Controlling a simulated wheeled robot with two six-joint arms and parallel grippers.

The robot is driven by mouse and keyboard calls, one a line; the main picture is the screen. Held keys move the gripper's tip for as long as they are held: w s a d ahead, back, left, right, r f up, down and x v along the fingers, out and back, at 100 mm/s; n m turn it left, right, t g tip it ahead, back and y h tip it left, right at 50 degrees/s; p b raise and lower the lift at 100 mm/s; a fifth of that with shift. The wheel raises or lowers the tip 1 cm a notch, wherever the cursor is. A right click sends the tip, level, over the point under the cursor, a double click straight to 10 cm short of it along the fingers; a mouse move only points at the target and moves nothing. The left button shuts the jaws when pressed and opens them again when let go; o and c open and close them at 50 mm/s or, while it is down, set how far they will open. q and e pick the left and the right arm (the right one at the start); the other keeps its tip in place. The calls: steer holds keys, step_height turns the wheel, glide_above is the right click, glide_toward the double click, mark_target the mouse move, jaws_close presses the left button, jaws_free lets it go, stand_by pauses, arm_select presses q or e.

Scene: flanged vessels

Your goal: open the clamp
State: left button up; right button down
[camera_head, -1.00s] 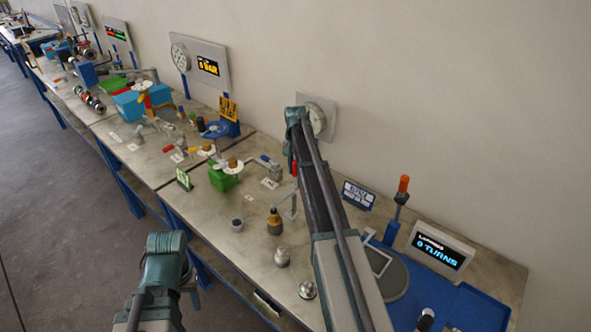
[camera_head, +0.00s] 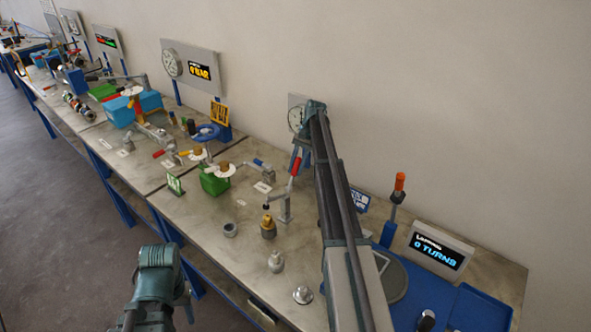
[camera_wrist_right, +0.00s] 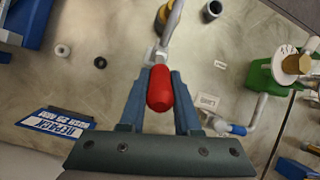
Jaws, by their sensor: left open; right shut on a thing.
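The clamp (camera_head: 284,208) is a grey post with a lever arm on the bench, and its red handle (camera_head: 295,166) points up. My right gripper (camera_head: 298,157) is at this handle. In the right wrist view the red handle (camera_wrist_right: 160,88) lies between the two blue-grey fingers, with the grey lever (camera_wrist_right: 170,30) running away from it. My right gripper is shut on the handle. My left gripper (camera_head: 186,299) hangs at the lower left, off the bench's front edge, away from the clamp. It is open and empty, mostly hidden behind its own wrist.
A brass-coloured fitting (camera_head: 268,228), a grey ring (camera_head: 230,230) and silver parts (camera_head: 276,262) stand in front of the clamp. A green block (camera_head: 214,182) with a valve is to the left. A blue sign (camera_head: 358,200) and turns display (camera_head: 437,250) are to the right.

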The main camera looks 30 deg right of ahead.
steer(key=c, duration=0.6)
jaws_free()
arm_select(q)
steer(key=shift+r, duration=0.1)
arm_select(e)
steer(key=shift+r, duration=0.1)
